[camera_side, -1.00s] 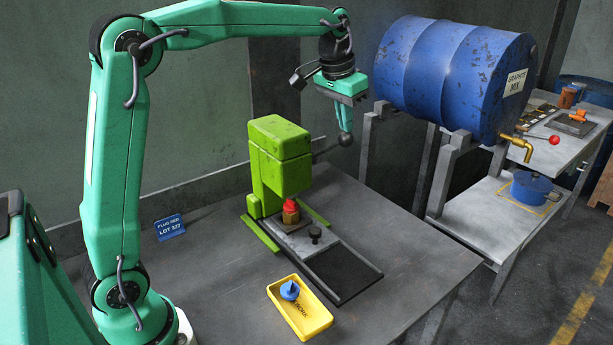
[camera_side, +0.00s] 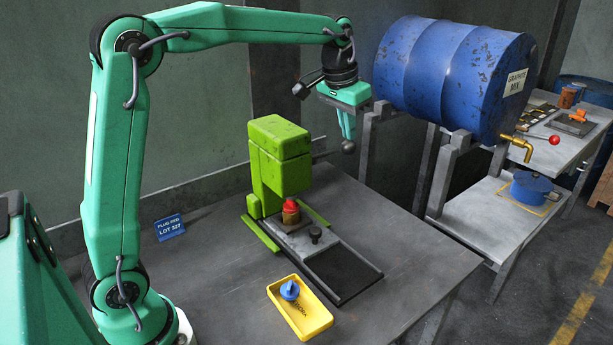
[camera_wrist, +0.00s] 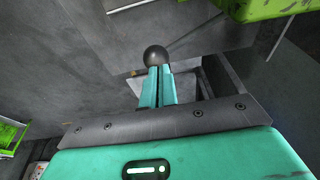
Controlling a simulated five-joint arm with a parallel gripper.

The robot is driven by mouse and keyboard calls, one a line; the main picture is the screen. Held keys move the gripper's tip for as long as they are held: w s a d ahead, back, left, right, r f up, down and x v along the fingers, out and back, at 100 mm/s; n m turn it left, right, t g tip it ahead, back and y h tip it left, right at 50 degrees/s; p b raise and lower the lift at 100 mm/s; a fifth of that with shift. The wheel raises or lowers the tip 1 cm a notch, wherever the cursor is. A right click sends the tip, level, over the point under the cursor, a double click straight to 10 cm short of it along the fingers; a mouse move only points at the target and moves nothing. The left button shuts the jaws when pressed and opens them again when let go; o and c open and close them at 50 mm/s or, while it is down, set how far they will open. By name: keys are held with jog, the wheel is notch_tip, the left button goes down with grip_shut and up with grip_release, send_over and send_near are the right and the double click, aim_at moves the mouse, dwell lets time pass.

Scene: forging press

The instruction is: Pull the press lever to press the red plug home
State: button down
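The green press (camera_side: 281,160) stands on the grey bench. Its lever is a thin rod with a dark ball knob (camera_side: 348,147) at the end, reaching out to the right of the press head. My gripper (camera_side: 347,137) points down, its fingertips at the top of the knob. In the wrist view my two fingers (camera_wrist: 156,86) are together, with the knob (camera_wrist: 155,55) just beyond the tips, not between them. The red plug (camera_side: 291,204) stands upright in a brass-coloured piece (camera_side: 291,216) below the press head. How deep it sits cannot be told.
A yellow tray (camera_side: 317,324) with a blue plug (camera_side: 290,290) lies in front of the press. A blue sign (camera_side: 170,227) stands at left. A blue drum (camera_side: 445,75) on a rack is close on the right of my gripper. Bench front right is clear.

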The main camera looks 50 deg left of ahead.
aim_at(353, 146)
jog(key=shift+f, duration=0.15)
jog(key=shift+d+f, duration=0.5)
jog(key=shift+f, duration=0.35)
jog(key=shift+d+f, duration=0.35)
jog(key=shift+f, duration=0.6)
jog(key=shift+d+f, duration=0.25)
jog(key=shift+f, duration=0.55)
jog(key=shift+r, duration=0.1)
